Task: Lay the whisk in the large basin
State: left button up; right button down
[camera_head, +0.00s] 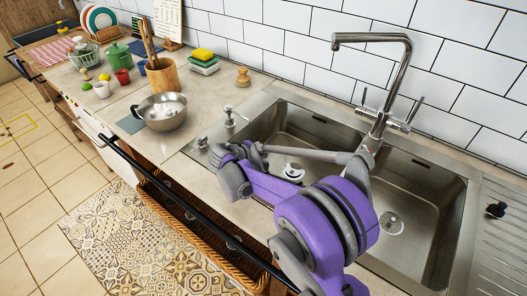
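I cannot make out the whisk for certain. My purple and grey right arm comes in from the bottom right and reaches across the front of the sink. Its grey end (235,162) is over the counter at the sink's left front corner. A thin grey bar (305,155) runs from there to the right over the sinks; I cannot tell whether it is arm or held thing. The fingers are not clear. My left gripper is not in view.
A metal bowl (145,112), a utensil pot (163,79), sponges (204,60) and cups stand on the left counter. A black rail (170,195) runs along the front.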

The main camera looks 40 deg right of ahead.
jog(key=c, duration=0.7)
grip_release()
jog(key=shift+a, duration=0.1)
jog(key=p+v, duration=0.1)
jog(key=v, duration=0.9)
jog(key=shift+s+a+r, duration=0.15)
jog(key=shift+a+r, duration=0.05)
jog(key=shift+r, duration=0.05)
